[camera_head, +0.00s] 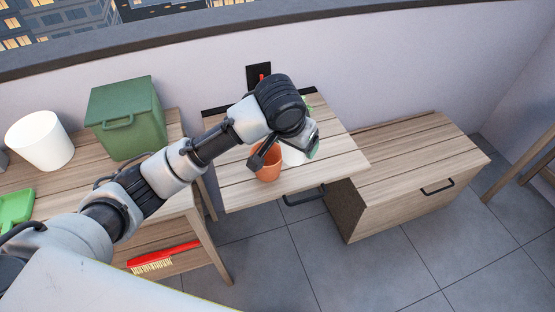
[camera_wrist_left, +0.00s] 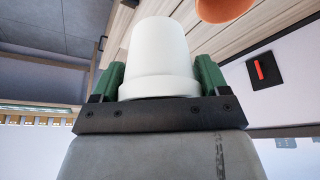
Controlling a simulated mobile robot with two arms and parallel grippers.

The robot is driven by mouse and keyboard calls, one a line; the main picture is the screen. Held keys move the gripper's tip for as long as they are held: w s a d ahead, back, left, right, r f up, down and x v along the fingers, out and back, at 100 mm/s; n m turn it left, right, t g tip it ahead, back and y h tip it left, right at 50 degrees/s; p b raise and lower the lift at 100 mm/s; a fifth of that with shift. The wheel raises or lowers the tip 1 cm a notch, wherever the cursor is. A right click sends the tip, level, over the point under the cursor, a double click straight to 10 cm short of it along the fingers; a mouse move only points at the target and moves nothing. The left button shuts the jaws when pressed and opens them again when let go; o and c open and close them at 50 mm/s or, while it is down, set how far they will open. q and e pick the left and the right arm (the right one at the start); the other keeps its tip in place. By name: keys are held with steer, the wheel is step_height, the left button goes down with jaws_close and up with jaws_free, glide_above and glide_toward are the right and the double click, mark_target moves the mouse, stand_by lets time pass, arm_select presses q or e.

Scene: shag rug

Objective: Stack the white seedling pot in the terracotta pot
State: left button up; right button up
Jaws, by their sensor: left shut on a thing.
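My left gripper (camera_wrist_left: 160,80) is shut on the white seedling pot (camera_wrist_left: 160,50), with a green finger pad on each side of it. In the head view, a little of the white pot (camera_head: 292,156) shows below my left wrist, and my gripper (camera_head: 286,152) partly hides it. The terracotta pot (camera_head: 268,167) stands on the small wooden table, just left of the white pot; my gripper covers part of its top. An edge of the terracotta pot (camera_wrist_left: 226,8) also shows at the top of the left wrist view. The white pot appears apart from it. My right gripper is not in view.
The wooden table (camera_head: 235,188) has bare planks at its front and right. A green lidded bin (camera_head: 125,118) and a white bucket (camera_head: 40,141) stand on a bench at left. A lower wooden cabinet (camera_head: 420,160) stands right, its top clear. A red brush (camera_head: 165,254) lies below.

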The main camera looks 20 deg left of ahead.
arm_select(q)
steer(key=shift+w+d+r, duration=0.2)
steer(key=shift+d+r, duration=0.2)
steer(key=shift+d, duration=0.05)
steer(key=w+a+f+p, duration=0.1)
steer(key=w+a+f, duration=0.5)
steer(key=a+f, duration=0.3)
step_height(320, 180, down, 2)
steer(key=shift+w+a+f+m, duration=0.1)
steer(key=shift+w+a+m, duration=0.1)
steer(key=shift+a+m, duration=0.15)
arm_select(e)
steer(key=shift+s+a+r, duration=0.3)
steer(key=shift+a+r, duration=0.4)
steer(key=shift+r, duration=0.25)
